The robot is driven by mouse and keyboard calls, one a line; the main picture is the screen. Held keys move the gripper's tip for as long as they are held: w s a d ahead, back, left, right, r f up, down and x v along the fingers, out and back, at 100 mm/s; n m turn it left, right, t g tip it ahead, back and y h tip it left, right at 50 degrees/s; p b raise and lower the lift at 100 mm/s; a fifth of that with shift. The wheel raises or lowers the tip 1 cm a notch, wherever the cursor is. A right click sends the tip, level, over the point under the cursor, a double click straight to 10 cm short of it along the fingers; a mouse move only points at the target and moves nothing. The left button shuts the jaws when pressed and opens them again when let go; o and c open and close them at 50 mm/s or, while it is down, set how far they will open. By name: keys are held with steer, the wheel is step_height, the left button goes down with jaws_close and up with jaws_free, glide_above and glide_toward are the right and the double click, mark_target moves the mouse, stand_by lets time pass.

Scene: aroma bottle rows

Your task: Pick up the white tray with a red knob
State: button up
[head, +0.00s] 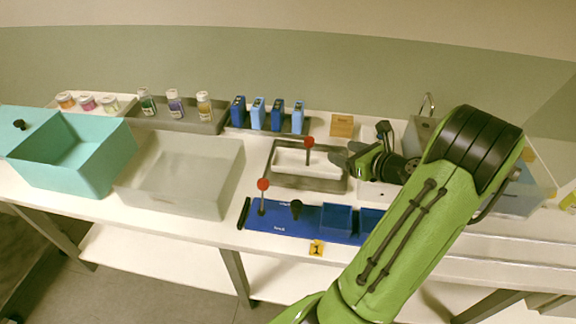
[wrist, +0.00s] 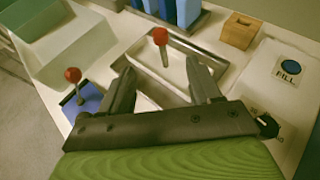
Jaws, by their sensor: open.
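The white tray (head: 290,161) sits inside a grey metal basin on the table. A red knob (head: 309,142) on a thin stem stands up from it. In the wrist view the white tray (wrist: 178,66) and its red knob (wrist: 160,36) show beyond the fingers. My gripper (head: 345,158) is open and empty at the right side of the tray. In the wrist view my gripper (wrist: 163,84) has one finger on each side of the tray's near part. Whether the fingers touch the tray cannot be told.
A second red knob (head: 263,184) stands on the blue board (head: 280,222) in front. A translucent bin (head: 185,180) and a teal bin (head: 75,160) stand left. Blue boxes (head: 258,113) and bottles (head: 175,103) line the back. A wooden block (head: 342,125) stands behind the basin.

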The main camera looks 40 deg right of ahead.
mark_target(311, 140)
steer(key=b+x, duration=0.3)
steer(key=x, duration=1.3)
steer(key=shift+w+r+b, duration=0.1)
steer(key=shift+r+b, duration=0.05)
steer(key=shift+b, duration=0.2)
steer(key=shift+r, duration=0.1)
jaws_close()
